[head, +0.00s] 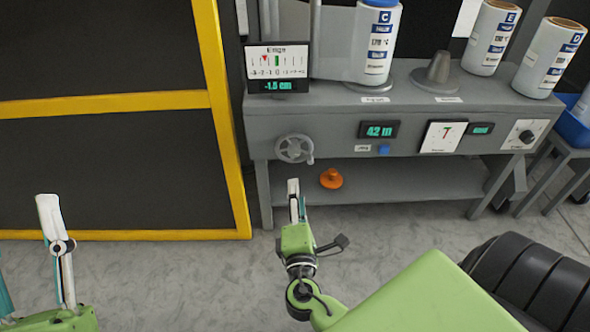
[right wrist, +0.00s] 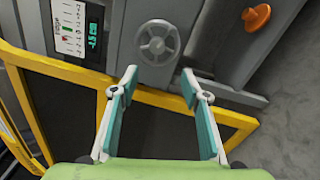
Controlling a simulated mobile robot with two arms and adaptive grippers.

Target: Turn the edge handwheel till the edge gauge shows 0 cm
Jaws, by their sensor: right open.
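The edge handwheel (head: 294,148) is a grey spoked wheel on the front of the grey machine bench, at its left end. It also shows in the right wrist view (right wrist: 158,43), just beyond the fingertips. The edge gauge (head: 278,69) stands above it on the bench and reads -1.5 cm in green digits; it is also in the right wrist view (right wrist: 80,30). My right gripper (head: 294,190) is open and empty, below and in front of the wheel, apart from it. My left gripper (head: 55,235) is at the lower left; its jaw opening is unclear.
The bench (head: 330,115) carries white labelled rolls and a grey cone. An orange knob-like part (head: 331,179) lies on its lower shelf. A yellow-framed dark guard (head: 225,110) stands left of the wheel. The floor before the bench is clear.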

